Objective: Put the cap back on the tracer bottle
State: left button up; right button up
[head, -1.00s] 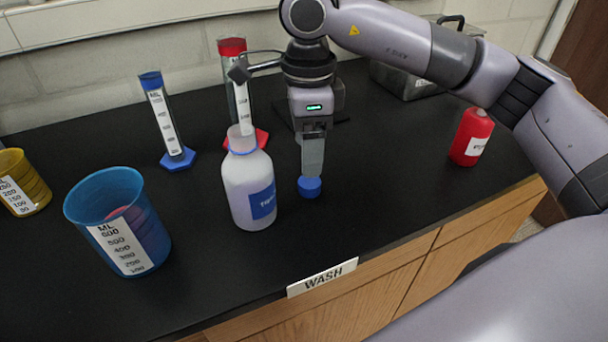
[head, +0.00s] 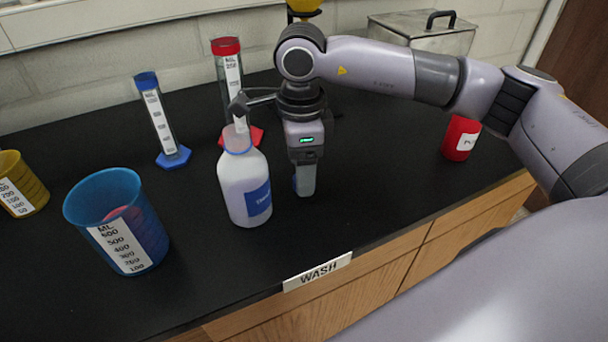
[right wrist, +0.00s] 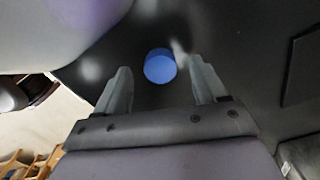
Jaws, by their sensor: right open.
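The white tracer bottle (head: 240,185) stands upright and uncapped on the black bench, with a blue label and a blue ring below its neck. Its side fills the top left of the right wrist view (right wrist: 60,25). The blue cap (head: 294,184) is on the bench just right of the bottle, mostly hidden by my right gripper (head: 304,190). In the right wrist view the cap (right wrist: 160,66) lies between the tips of the open right gripper (right wrist: 162,80), with a gap on each side. My left gripper is not in view.
A blue beaker (head: 115,225) stands left of the bottle. Blue-footed (head: 160,120) and red-topped (head: 230,75) cylinders stand behind it. A yellow beaker (head: 20,185) is far left, a red container (head: 460,138) right. The bench's front edge carries a WASH sign (head: 317,272).

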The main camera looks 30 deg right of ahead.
jog(key=shift+f, duration=0.95)
jog(key=c, duration=1.1)
notch_tip(320, 180, up, 20)
jog(key=shift+r, duration=0.1)
